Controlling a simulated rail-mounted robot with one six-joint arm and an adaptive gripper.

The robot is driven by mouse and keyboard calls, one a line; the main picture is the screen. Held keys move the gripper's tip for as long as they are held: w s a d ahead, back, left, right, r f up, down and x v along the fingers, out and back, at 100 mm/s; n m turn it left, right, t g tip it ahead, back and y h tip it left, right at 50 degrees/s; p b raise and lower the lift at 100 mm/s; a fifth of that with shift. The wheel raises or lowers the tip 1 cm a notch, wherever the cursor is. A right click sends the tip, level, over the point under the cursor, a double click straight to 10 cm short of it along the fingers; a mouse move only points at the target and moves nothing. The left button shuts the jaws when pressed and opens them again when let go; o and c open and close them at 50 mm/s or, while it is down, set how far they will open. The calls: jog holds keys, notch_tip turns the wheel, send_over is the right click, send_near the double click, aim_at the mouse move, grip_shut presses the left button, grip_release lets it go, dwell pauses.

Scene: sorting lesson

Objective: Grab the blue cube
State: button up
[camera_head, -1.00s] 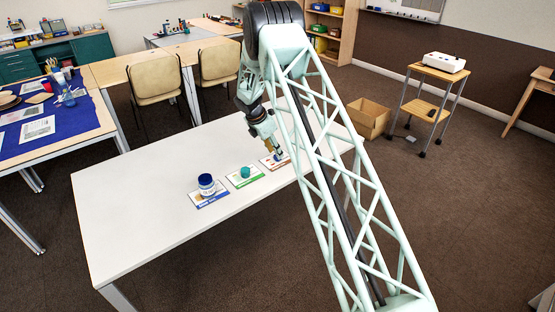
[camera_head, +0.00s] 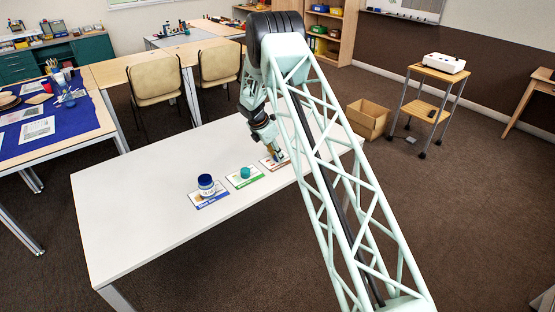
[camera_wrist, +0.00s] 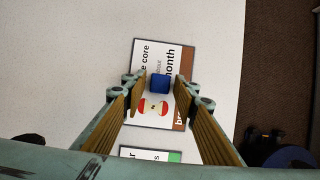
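The blue cube (camera_wrist: 160,83) sits on a white printed card with a brown edge (camera_wrist: 186,62) in the wrist view. My gripper (camera_wrist: 160,80) is open, its wooden-looking fingers on either side of the cube, with a gap showing on both sides. How far the tips are above the card is hard to tell. In the head view my gripper (camera_head: 277,157) points down over the same brown-edged card (camera_head: 267,164) at the right part of the white table. The cube is largely hidden there.
On the white table (camera_head: 140,200), a green-edged card (camera_head: 236,182) holds a teal round object (camera_head: 245,172). A blue-edged card (camera_head: 212,201) holds a blue and white jar (camera_head: 206,184). The table's left part is clear. A cardboard box (camera_head: 367,118) stands on the floor beyond.

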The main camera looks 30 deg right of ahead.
jog(key=c, duration=0.5)
jog(key=shift+r, duration=0.2)
jog(key=shift+r+p, duration=0.35)
jog(key=shift+r, duration=1.15)
jog(key=s+a, duration=0.2)
jog(key=s, duration=0.2)
jog(key=s+a+r, duration=0.1)
jog(key=s+a, duration=0.2)
jog(key=s, duration=0.2)
jog(key=s+a, duration=0.2)
jog(key=s, duration=0.3)
jog(key=shift+a+r, duration=0.3)
jog(key=shift+a, duration=0.05)
